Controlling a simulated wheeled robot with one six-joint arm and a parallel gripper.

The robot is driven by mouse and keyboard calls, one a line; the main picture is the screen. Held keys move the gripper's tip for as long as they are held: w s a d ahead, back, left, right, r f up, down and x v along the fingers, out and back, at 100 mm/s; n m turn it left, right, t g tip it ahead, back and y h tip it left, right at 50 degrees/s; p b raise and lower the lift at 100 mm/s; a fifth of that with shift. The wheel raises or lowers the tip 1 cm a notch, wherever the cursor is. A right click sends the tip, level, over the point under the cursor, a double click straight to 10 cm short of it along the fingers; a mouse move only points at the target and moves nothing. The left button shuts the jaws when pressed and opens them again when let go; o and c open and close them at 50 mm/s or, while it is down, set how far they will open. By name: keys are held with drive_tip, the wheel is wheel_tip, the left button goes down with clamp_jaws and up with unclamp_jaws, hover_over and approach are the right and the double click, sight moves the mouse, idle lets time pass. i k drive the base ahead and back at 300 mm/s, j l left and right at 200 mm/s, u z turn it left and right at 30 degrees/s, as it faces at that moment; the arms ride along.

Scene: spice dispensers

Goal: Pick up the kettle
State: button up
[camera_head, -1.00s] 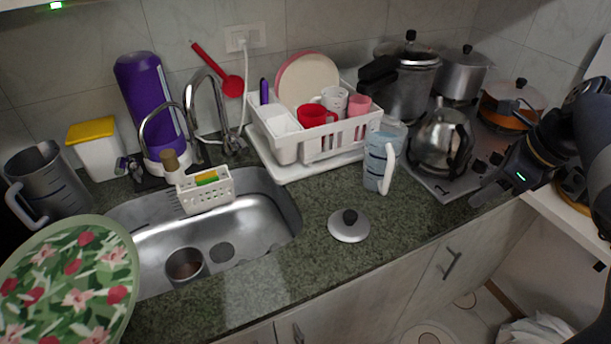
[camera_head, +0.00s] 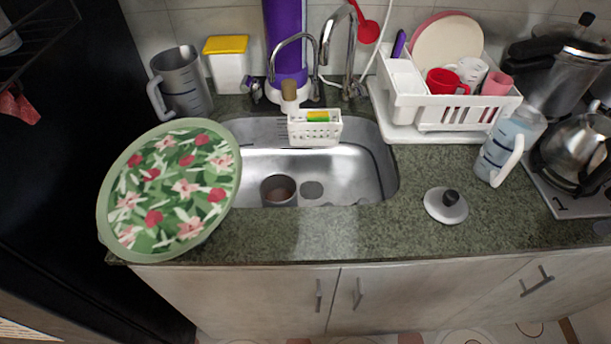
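The kettle (camera_head: 577,148) is shiny metal with a dark handle and base. It stands at the right edge of the head view, on the left end of the stove (camera_head: 563,203), and is partly cut off by the frame. My gripper is out of view now, so I cannot see whether it is open or shut or how far it is from the kettle.
A clear measuring jug (camera_head: 508,148) stands just left of the kettle. A pot lid (camera_head: 446,205) lies on the counter (camera_head: 330,232). A dish rack (camera_head: 440,112) and a pressure cooker (camera_head: 555,75) stand behind. The sink (camera_head: 345,170) and a floral tray (camera_head: 170,190) are further left.

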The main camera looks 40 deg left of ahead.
sight(578, 148)
drive_tip(key=i+l+u, duration=0.1)
drive_tip(key=i+l, duration=0.4)
drive_tip(key=l, duration=0.2)
drive_tip(key=i+l+u, duration=0.15)
drive_tip(key=i+l, duration=0.1)
drive_tip(key=l, duration=0.1)
